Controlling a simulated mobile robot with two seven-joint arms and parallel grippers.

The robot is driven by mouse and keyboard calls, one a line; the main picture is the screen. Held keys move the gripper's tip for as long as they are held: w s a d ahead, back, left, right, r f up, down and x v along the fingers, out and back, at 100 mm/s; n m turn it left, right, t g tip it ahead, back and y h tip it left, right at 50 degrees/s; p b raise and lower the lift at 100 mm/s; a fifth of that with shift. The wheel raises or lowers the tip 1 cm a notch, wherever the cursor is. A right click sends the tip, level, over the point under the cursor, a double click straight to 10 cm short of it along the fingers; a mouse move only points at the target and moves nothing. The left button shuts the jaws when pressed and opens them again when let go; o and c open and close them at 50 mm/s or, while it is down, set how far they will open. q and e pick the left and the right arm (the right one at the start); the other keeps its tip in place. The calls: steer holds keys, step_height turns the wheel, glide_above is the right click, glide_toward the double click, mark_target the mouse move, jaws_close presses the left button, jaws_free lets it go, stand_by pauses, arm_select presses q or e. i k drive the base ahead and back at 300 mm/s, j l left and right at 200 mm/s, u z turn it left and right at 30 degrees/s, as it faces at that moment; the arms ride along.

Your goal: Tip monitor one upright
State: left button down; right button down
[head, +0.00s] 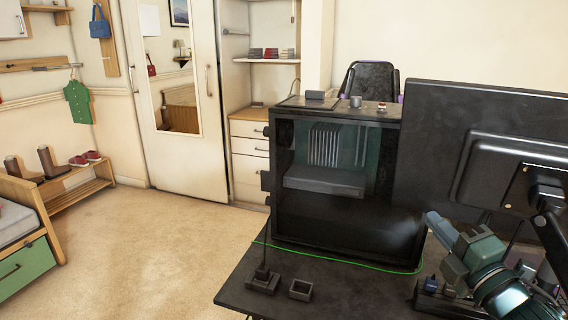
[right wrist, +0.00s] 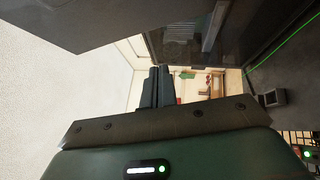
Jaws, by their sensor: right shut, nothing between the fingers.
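A large dark monitor (head: 430,140) is seen from behind at the right of the head view, on a dark stand arm (head: 555,235). Its right part runs out of the picture, and I cannot tell its exact tilt. Only one monitor shows clearly. My right gripper (head: 432,220) is just below the monitor's lower edge, its fingers pointing up and left; contact cannot be told. In the right wrist view its fingers (right wrist: 160,88) are together and empty. A dark panel, probably the monitor, fills the upper left there (right wrist: 85,22). My left gripper is not in view.
An open computer case (head: 330,218) stands on the dark desk (head: 330,297), left of the monitor. A green cable (head: 340,264) runs along its base. Small trays (head: 301,290) lie near the desk's front. A chair (head: 370,75) is behind. Open carpet lies left.

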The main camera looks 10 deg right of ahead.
mark_target(467, 151)
steer(key=k, duration=1)
